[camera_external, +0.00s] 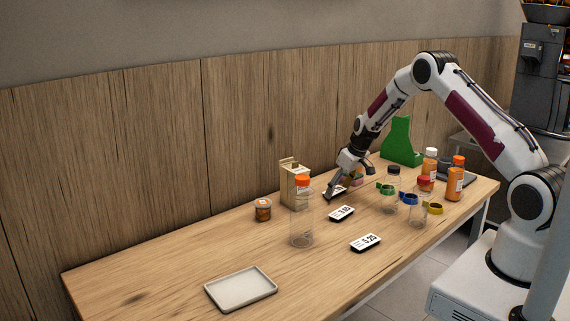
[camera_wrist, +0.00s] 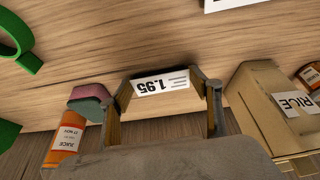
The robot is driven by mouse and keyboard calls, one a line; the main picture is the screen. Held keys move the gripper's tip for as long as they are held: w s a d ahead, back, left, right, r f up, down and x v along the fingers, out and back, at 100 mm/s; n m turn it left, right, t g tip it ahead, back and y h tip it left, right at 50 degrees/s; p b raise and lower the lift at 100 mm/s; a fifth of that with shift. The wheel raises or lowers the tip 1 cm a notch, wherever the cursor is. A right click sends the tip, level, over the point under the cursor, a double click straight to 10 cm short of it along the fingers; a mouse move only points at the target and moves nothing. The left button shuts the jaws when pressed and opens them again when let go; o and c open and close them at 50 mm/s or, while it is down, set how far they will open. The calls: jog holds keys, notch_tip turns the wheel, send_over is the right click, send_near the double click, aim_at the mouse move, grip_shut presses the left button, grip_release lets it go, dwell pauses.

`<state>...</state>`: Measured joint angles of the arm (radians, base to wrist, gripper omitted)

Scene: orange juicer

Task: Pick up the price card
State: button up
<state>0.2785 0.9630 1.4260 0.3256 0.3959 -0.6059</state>
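A small black price card with a white face reading 1.95 (camera_wrist: 161,82) lies on the table between my gripper's fingers in the wrist view. In the external view this card (camera_external: 337,190) is partly hidden by my gripper (camera_external: 349,184). My gripper (camera_wrist: 162,86) is open, its fingers spread to either side of the card's short ends. I cannot tell whether the fingertips touch it. Two other price cards lie nearer the front: a middle card (camera_external: 341,213) and one reading about 5.25 (camera_external: 365,243).
Several bottles, including an orange one (camera_external: 454,184), stand right, near a green stand (camera_external: 402,143).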

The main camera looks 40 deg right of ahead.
jog(key=shift+r, duration=0.1)
notch_tip(320, 180, up, 10)
dwell(0.9)
jog(key=shift+w+d+m, duration=0.1)
jog(key=shift+m, duration=0.2)
dwell(0.7)
jog(key=m, duration=0.2)
send_near(339, 192)
jog(key=s+a, duration=0.4)
jog(key=s, duration=0.1)
jog(key=s+a+r+n, duration=0.2)
jog(key=s+a+r, duration=0.6)
jog(key=s+a, duration=0.4)
jog(key=shift+r, duration=0.3)
